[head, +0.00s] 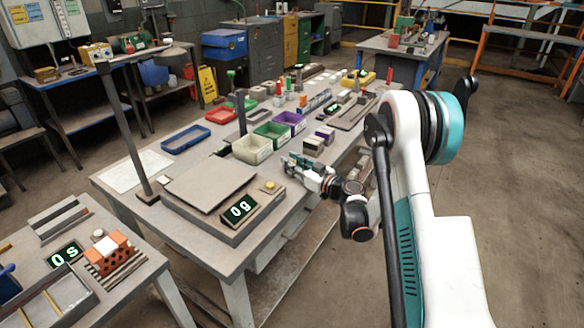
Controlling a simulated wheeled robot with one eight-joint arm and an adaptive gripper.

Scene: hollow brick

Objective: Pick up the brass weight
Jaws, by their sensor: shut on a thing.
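My gripper (291,163) is over the main workbench, just right of and behind the scale, with its fingers toward the left. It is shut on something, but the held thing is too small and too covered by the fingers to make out. A small round brass-yellow piece (270,186) shows on the scale's right edge, in front of and below the gripper and apart from it. I cannot tell whether it is the brass weight or a button. No other clear brass weight shows.
The scale (180,212) has a flat plate (208,184) and a display (240,208) reading 0 g. A post (128,135) rises beside it. Cream (253,158), green and purple bins and small blocks (313,146) crowd the gripper. An orange hollow brick (122,246) sits on the lower-left table.

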